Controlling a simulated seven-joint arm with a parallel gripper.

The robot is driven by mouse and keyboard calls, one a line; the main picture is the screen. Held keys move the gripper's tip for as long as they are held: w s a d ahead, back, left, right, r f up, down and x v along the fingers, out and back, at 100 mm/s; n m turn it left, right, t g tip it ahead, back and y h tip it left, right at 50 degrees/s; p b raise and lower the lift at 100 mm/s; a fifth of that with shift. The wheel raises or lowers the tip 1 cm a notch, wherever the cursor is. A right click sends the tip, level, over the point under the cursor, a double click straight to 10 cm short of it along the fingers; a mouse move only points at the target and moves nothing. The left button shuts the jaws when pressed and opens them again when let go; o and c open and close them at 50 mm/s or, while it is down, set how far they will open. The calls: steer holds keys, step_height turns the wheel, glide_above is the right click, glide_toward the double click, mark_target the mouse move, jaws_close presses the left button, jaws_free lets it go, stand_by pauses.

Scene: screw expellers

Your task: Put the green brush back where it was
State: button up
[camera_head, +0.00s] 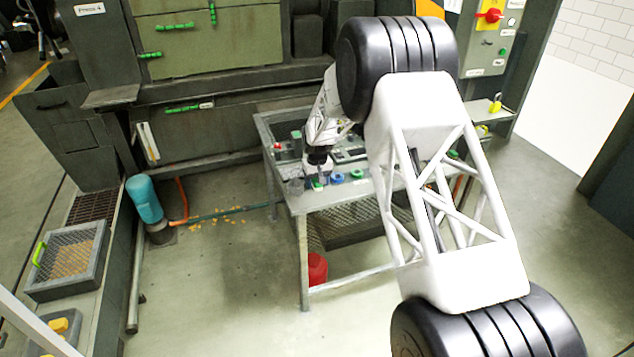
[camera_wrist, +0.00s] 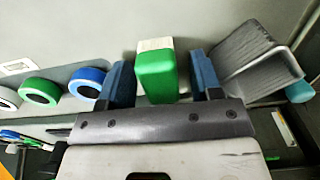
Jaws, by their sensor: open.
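The green brush (camera_wrist: 157,75), a green block with a pale strip along its far side, lies between my gripper's two blue fingers in the wrist view. My gripper (camera_wrist: 164,68) is open, with a narrow gap showing on the brush's right side. In the head view my gripper (camera_head: 318,168) is low over the front left part of the metal table (camera_head: 297,206). A small green patch beneath it looks like the brush (camera_head: 318,186). Whether the brush touches the tabletop is hard to tell.
A blue ring (camera_wrist: 86,83), a green ring (camera_wrist: 40,92) and a white ring lie in a row left of the brush. A ridged grey container (camera_wrist: 245,62) stands close on its right. A red can (camera_head: 317,268) is below the table.

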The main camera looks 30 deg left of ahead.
steer(key=shift+r, duration=0.1)
step_height(320, 180, up, 12)
stand_by(0.7)
stand_by(0.6)
steer(key=shift+r, duration=0.1)
